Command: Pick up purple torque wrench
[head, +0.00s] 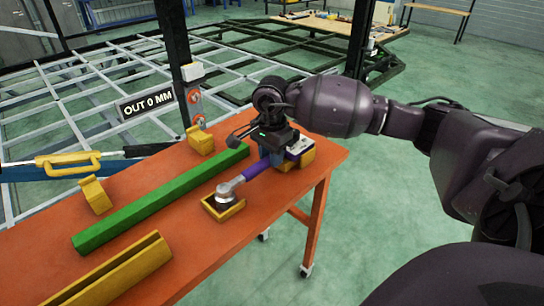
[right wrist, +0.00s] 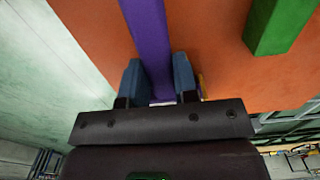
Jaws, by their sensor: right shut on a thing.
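The purple torque wrench (head: 256,169) lies along the right part of the orange table in the head view. Its silver ratchet head (head: 226,189) is at a small yellow holder (head: 223,208), and its other end is near a second yellow holder (head: 306,160). My right gripper (right wrist: 158,85) is shut on the wrench's purple handle (right wrist: 147,35), with one blue finger on each side in the right wrist view. In the head view the gripper covers part of the handle. I cannot tell whether the wrench is lifted off its holders. My left gripper is not in view.
The orange table (head: 190,255) also holds a long green bar (head: 165,197), a yellow channel (head: 115,272) and small yellow brackets (head: 95,195). A post with an "OUT 0 MM" sign (head: 146,103) stands behind the table. A grey chassis frame (head: 60,85) lies beyond.

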